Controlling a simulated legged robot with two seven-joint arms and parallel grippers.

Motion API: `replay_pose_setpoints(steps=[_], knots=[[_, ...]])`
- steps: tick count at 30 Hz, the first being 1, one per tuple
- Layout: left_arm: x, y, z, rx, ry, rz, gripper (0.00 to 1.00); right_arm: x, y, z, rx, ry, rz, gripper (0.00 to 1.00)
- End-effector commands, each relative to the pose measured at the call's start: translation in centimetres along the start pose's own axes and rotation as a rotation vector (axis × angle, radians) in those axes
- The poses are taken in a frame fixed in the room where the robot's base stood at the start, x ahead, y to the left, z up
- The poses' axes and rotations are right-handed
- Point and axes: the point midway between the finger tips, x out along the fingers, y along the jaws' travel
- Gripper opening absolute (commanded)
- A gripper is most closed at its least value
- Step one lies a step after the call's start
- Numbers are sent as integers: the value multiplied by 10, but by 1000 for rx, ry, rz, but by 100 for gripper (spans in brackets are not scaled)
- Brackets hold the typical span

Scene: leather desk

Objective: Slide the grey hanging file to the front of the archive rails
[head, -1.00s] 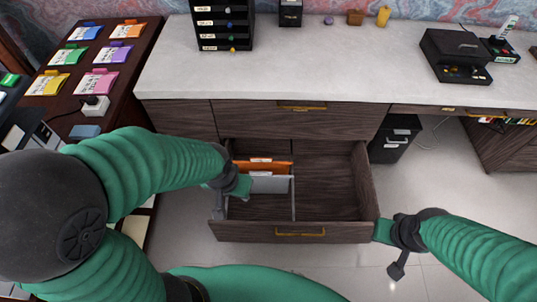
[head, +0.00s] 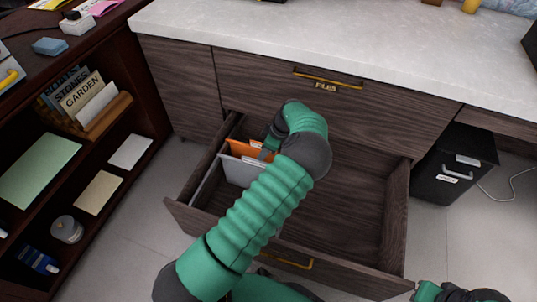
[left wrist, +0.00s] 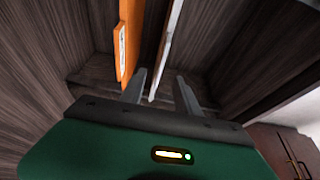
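The grey hanging file (head: 240,172) hangs across the left compartment of the open drawer (head: 290,262), just in front of the orange file (head: 245,149). My left gripper (head: 268,152) is down at the right end of the files, partly hidden by my wrist. In the left wrist view the open fingers of my left gripper (left wrist: 161,90) stand either side of the grey file (left wrist: 167,45), with gaps visible. The orange file (left wrist: 130,40) is outside the left finger. My right gripper (head: 455,293) is cut off at the bottom right edge; its fingers cannot be made out.
The left compartment in front of the grey file looks empty. The right compartment (head: 345,210) is empty where visible. A dark bookshelf (head: 110,185) stands at left, a black cabinet (head: 455,165) at right, and the pale desktop (head: 330,40) above.

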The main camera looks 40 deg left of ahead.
Motion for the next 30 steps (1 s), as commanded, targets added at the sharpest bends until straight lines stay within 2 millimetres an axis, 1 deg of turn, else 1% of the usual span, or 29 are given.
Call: replay_pose_setpoints(steps=[1, 8, 12, 15, 18, 21, 29, 30], knots=[[16, -1, 4, 1, 3, -3, 38, 10, 0, 2, 0, 0, 0, 20], [69, -2, 6, 3, 8, -1, 38, 38, 0, 9, 1, -1, 0, 20], [104, -1, 5, 4, 5, -1, 38, 54, 0, 13, 1, -1, 0, 20], [124, -1, 5, 4, 4, -1, 38, 63, 0, 15, 1, -1, 0, 20], [136, -1, 4, 5, 4, 1, 38, 69, 0, 16, 1, -1, 0, 20], [142, -1, 3, 5, 5, 1, 38, 71, 0, 17, 1, -1, 0, 20], [142, -1, 3, 6, 5, 1, 38, 70, 0, 17, 1, -1, 0, 20], [143, -1, 3, 6, 4, 1, 36, 70, 0, 17, 1, -1, 0, 20]])
